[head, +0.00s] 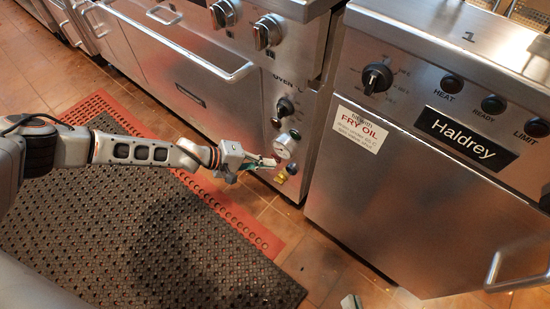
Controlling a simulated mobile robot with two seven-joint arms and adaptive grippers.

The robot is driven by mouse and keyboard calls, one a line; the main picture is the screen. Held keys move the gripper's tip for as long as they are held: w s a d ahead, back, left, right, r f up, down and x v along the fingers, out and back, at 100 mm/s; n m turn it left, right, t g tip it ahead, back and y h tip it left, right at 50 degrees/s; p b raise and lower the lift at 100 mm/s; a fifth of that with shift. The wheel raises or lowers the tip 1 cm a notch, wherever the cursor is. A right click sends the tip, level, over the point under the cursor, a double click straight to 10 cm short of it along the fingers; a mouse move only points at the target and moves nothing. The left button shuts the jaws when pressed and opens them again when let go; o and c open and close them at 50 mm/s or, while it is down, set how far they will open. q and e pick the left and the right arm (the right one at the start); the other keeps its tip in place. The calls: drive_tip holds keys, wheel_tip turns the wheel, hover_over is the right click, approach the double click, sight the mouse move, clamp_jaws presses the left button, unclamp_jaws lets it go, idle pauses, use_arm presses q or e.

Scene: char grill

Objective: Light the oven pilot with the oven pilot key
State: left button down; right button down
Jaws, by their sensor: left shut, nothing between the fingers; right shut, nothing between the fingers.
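The oven's narrow control panel (309,103) is right of the oven door, under an OVEN label. It carries a black knob (285,107), smaller dark knobs, a white round dial (285,146), a dark round knob or button (292,169) and a small brass-yellow piece (280,178). I cannot tell which piece is the pilot key. My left gripper (264,163) is shut and empty, its tips just left of the lower panel, near the dial and brass piece. I cannot tell whether it touches them. Only the tip of my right gripper (350,301) shows at the bottom edge; it is shut.
The oven door handle (180,48) sticks out at upper left. A Haldrey fryer (420,190) with a FRY OIL label and a protruding handle (515,284) stands at right. A dark perforated mat (130,230) with red edges lies on the tiled floor.

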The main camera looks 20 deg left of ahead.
use_arm(q)
drive_tip(key=shift+w, duration=0.1)
idle(0.4)
drive_tip(key=shift+w+d, duration=0.15)
drive_tip(key=shift+w, duration=0.1)
idle(0.9)
idle(0.8)
idle(0.6)
idle(2.1)
